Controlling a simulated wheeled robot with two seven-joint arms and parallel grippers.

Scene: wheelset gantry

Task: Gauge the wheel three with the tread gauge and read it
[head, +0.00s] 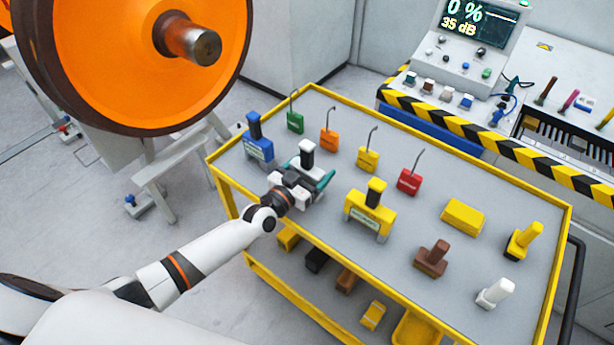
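A large orange wheel (150,60) with a dark rim and a steel axle end (190,42) fills the upper left; I see no number on it. My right gripper is not in view.
The yellow-edged cart (500,178) also holds colored tags with wire hooks, a yellow block (463,216) and brown, yellow and white handled pieces. A console with a screen (478,25) reading 0 % and 35 dB stands behind a striped edge.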

